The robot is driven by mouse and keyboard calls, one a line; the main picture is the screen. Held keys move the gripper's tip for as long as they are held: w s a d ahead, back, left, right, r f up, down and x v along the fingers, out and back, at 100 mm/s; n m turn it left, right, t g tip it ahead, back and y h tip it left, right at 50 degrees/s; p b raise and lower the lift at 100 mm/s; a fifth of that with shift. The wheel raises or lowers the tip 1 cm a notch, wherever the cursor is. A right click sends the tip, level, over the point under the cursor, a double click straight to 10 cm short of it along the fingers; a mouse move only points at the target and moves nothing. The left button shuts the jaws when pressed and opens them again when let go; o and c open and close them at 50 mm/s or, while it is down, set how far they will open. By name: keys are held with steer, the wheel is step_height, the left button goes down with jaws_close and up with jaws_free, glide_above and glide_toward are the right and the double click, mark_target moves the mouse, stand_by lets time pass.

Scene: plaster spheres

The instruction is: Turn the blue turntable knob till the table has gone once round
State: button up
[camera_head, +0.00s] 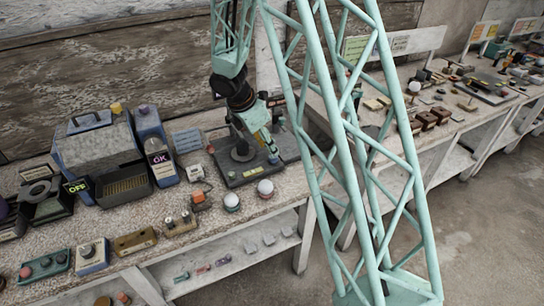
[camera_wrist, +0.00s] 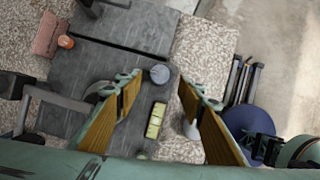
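A dark slab (camera_head: 243,178) lies on the bench in the head view, with a round disc and an upright post (camera_head: 241,151) on it. In the wrist view, the same slab (camera_wrist: 75,75) carries a small blue-grey round knob (camera_wrist: 160,74) and a yellow-green label (camera_wrist: 155,121). A grey round part (camera_wrist: 97,91) is partly hidden behind the left finger. My gripper (camera_wrist: 158,92) is open, its two fingers wide apart, with the knob seen between and beyond the tips. In the head view, my gripper (camera_head: 270,147) points down over the slab's right part and hides the knob.
In the wrist view, a pale cone (camera_wrist: 191,128) shows near the right finger.

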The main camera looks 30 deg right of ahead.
steer(key=shift+b+x, duration=0.6)
steer(key=shift+x, duration=2.3)
steer(key=c, duration=0.8)
steer(key=shift+c, duration=0.2)
